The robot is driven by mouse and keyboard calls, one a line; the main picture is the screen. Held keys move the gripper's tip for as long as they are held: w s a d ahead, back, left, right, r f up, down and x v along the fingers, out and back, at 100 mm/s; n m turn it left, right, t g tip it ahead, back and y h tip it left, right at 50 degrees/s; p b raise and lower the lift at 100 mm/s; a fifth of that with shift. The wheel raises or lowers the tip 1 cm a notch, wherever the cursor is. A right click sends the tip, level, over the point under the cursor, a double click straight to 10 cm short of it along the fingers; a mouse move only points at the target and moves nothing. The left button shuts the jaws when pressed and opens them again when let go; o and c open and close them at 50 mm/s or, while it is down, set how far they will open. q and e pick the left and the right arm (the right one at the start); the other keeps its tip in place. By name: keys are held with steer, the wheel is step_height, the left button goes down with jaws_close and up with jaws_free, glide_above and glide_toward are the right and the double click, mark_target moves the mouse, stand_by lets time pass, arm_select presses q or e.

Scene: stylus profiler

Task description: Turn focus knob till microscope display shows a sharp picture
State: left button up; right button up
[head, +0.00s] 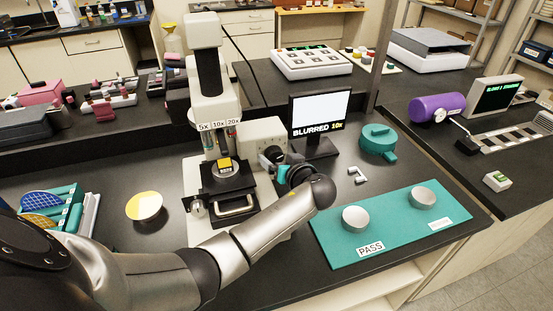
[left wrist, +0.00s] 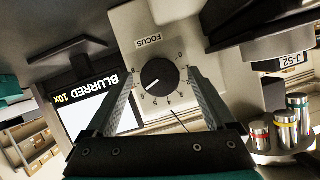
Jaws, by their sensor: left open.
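The white microscope (head: 204,105) stands on the dark bench. Its display (head: 318,112) reads "BLURRED 10x" under a blank pale screen. The black focus knob (left wrist: 158,75) sits on a panel (left wrist: 150,35) marked FOCUS with a numbered dial, seen upside down in the left wrist view. Its white pointer line points to the lower left in that view. My left gripper (head: 273,158) is at the side of the microscope. In the left wrist view its open fingers (left wrist: 160,82) stand on either side of the knob, with gaps visible. My right gripper is not in view.
A teal mat (head: 390,238) with two pale round dishes and a PASS label lies to the right. A teal lidded pot (head: 378,140) stands behind it. A yellow-topped dish (head: 145,207) and a teal wafer rack (head: 50,208) are at left.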

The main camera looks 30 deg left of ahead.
arm_select(q)
steer(key=shift+w+a+f, duration=0.15)
steer(key=shift+w+a, duration=0.05)
steer(key=shift+a, duration=0.15)
steer(key=c, duration=1.4)
steer(key=shift+m+g+y+b, duration=0.55)
steer(key=shift+m+g+y, duration=0.15)
steer(key=shift+m, duration=0.7)
steer(key=o, duration=1.4)
